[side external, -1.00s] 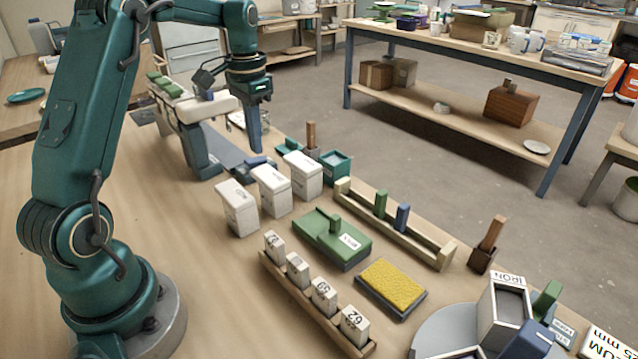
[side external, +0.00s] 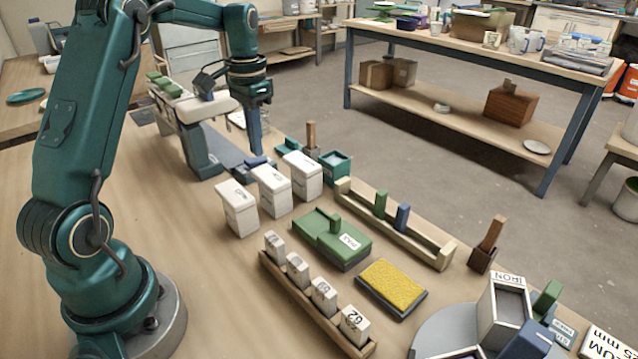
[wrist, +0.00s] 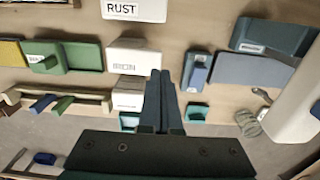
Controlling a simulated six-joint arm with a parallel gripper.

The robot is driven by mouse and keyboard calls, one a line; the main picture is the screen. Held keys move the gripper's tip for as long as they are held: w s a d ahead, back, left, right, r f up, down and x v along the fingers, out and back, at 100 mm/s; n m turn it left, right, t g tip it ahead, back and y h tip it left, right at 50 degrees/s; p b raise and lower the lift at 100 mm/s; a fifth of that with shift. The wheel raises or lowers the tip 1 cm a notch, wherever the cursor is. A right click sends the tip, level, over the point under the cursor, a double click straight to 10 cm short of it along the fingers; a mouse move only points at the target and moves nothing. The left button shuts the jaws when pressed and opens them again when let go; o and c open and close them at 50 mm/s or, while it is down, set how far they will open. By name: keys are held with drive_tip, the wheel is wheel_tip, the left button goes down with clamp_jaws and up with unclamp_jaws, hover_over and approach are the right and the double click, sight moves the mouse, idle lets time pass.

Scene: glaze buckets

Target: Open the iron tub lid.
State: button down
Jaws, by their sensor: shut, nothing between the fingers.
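Three white lidded tubs stand in a slanted row on the table. In the wrist view the middle one is the iron tub (wrist: 127,60), labelled IRON; it appears to be the middle tub (side external: 271,190) in the side view. Its lid looks closed. The tub labelled RUST (wrist: 134,9) lies beyond it at the top of the wrist view, and the third tub (wrist: 130,92) shows on its other side. My gripper (side external: 257,152) is shut and empty, pointing down behind the tubs. In the wrist view its fingertips (wrist: 161,74) are beside the iron tub, apart from it.
A green box (side external: 331,238) with a raised block, a yellow sponge (side external: 392,284) and a peg rail (side external: 400,228) stand to the right of the tubs. An open box labelled IRON (side external: 503,312) is at the front right. Bare table lies left of the tubs.

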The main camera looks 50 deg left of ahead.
drive_tip(key=shift+f, duration=1)
drive_tip(key=shift+f, duration=0.35)
drive_tip(key=shift+f, duration=0.6)
drive_tip(key=shift+a+r, duration=1.05)
drive_tip(key=shift+a, duration=0.45)
wheel_tip(320, 180, up, 6)
hover_over(259, 167)
drive_tip(key=a, duration=0.3)
drive_tip(key=shift+a, duration=0.15)
